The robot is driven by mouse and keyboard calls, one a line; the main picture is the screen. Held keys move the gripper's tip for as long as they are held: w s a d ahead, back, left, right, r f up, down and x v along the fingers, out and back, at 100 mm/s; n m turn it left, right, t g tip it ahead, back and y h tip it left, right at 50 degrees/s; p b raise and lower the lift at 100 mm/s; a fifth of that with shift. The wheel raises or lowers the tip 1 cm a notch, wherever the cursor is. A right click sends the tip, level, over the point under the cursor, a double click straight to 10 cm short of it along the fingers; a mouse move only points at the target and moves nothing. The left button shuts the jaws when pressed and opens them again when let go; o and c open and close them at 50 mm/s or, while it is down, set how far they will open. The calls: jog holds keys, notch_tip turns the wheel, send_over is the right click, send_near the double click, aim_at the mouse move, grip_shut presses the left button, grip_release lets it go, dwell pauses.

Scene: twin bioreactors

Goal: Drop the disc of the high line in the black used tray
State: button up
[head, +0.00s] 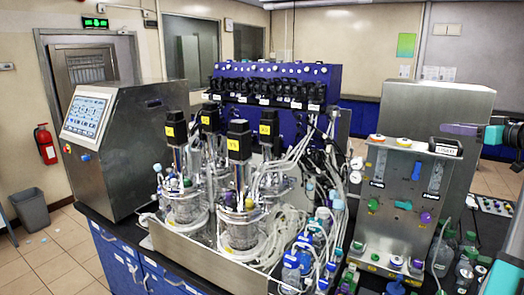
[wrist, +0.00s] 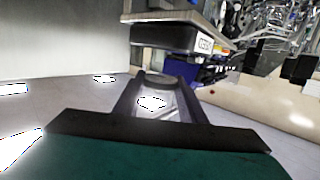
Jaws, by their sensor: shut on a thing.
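The black tray (wrist: 165,36), with a white label, is just beyond the fingertips in the wrist view, apart from the disc. In the head view the black tray (head: 438,143) sits at the top right end of the steel panel. My gripper comes in from the right beside and slightly above it. A purple piece (head: 460,130) shows at the gripper's end; I cannot tell whether it is the disc.
Small round white-rimmed pieces (head: 376,138) stand along the steel panel's top (head: 405,165), left of the tray. A tall steel cabinet (head: 430,105) stands behind it. Bottles (head: 465,270) and tubing crowd the front. Glass vessels (head: 240,225) fill the bench's middle.

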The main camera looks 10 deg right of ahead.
jog(key=shift+f, duration=0.3)
jog(key=o, duration=1.1)
jog(key=shift+b+v, duration=0.4)
jog(key=shift+v, duration=0.4)
jog(key=b+v, duration=0.4)
jog(key=v, duration=0.8)
jog(key=shift+s, duration=0.2)
jog(key=shift+s, duration=0.1)
